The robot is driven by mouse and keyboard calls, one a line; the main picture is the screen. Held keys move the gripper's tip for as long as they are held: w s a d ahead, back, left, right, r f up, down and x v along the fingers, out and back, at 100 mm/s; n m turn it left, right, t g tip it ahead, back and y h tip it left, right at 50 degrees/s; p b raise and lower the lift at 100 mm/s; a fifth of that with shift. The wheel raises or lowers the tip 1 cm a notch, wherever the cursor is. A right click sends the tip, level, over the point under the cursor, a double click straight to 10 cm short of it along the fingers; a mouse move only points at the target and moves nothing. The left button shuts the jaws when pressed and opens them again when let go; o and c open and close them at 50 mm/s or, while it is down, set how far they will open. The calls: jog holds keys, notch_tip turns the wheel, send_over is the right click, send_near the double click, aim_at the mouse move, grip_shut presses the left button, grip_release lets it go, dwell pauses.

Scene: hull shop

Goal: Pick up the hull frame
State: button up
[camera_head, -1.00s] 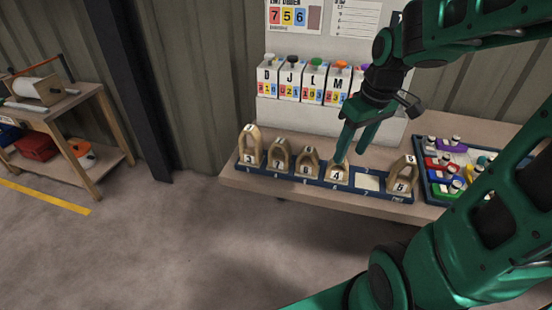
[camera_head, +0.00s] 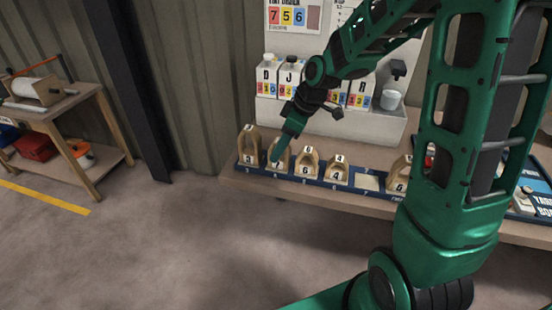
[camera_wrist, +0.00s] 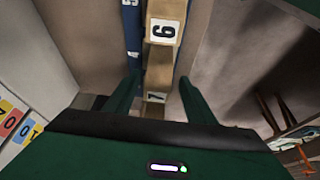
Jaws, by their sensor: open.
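Several wooden arch-shaped hull frames with number labels stand in a row in a blue rack (camera_head: 345,186) on the bench. The leftmost frame (camera_head: 248,146) is labelled 3, and frames labelled 6 (camera_head: 306,164) and 4 (camera_head: 337,171) stand further right. My gripper (camera_head: 278,160) is at the second frame from the left, mostly hiding it. In the wrist view my open fingers (camera_wrist: 160,92) are either side of a frame labelled 7 (camera_wrist: 154,98); contact cannot be told. The frame labelled 6 (camera_wrist: 163,30) lies beyond the fingertips there.
One rack slot (camera_head: 367,182) is empty, with another frame (camera_head: 400,175) to its right, beside my arm. Lettered paint containers (camera_head: 290,78) stand on a grey shelf (camera_head: 275,113) behind the rack. A wooden cart (camera_head: 75,125) stands left, with clear floor between.

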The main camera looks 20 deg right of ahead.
jog(key=shift+w+x, duration=0.15)
jog(key=shift+x, duration=1.2)
jog(key=shift+w+x, duration=0.1)
jog(key=shift+x, duration=1.2)
jog(key=shift+d, duration=0.1)
jog(key=shift+r, duration=0.1)
jog(key=c, duration=1.2)
